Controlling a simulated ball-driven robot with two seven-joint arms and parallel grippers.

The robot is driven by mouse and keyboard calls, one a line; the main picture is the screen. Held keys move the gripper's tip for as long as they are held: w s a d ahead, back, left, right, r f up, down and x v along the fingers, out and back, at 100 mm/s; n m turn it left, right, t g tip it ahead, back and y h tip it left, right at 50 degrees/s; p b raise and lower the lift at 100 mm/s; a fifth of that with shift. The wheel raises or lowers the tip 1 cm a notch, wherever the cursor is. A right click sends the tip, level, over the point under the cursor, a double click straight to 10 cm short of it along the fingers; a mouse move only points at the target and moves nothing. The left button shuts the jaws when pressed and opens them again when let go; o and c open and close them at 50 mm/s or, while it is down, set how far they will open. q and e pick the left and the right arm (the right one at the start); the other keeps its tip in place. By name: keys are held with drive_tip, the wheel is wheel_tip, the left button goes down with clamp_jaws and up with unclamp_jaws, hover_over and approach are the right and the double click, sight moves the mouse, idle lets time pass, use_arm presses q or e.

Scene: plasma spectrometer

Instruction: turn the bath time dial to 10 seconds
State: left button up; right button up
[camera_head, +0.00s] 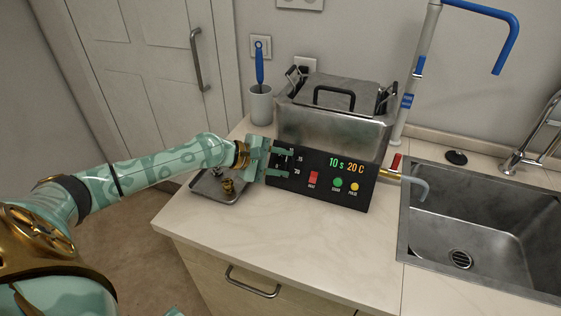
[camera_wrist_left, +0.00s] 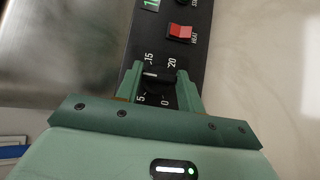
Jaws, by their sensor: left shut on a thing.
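The bath time dial is a black knob (camera_wrist_left: 158,77) with a white pointer line, set among marks 0, 5, 15 and 20 in the left wrist view. My left gripper (camera_wrist_left: 160,88) has its green fingers on either side of the knob and is shut on it. In the head view my left gripper (camera_head: 279,163) is at the left end of the black control panel (camera_head: 318,199) and mostly hides the dial. The green display (camera_head: 336,163) reads 10 s, with 20 C in orange beside it. My right gripper is not in view.
A red switch (camera_head: 313,178), green button (camera_head: 337,183) and yellow button (camera_head: 354,186) are on the panel. A metal bath (camera_head: 330,118) with a lid stands behind. A tray (camera_head: 211,190) with small brass parts lies below my left wrist. A sink (camera_head: 481,215) is at right.

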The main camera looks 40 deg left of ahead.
use_arm(q)
drive_tip(key=shift+f, duration=0.1)
idle(0.3)
drive_tip(key=o, duration=1)
drive_tip(key=shift+s, duration=0.1)
drive_tip(key=p+v, duration=0.6)
drive_tip(key=v, duration=1)
drive_tip(key=shift+a, duration=0.15)
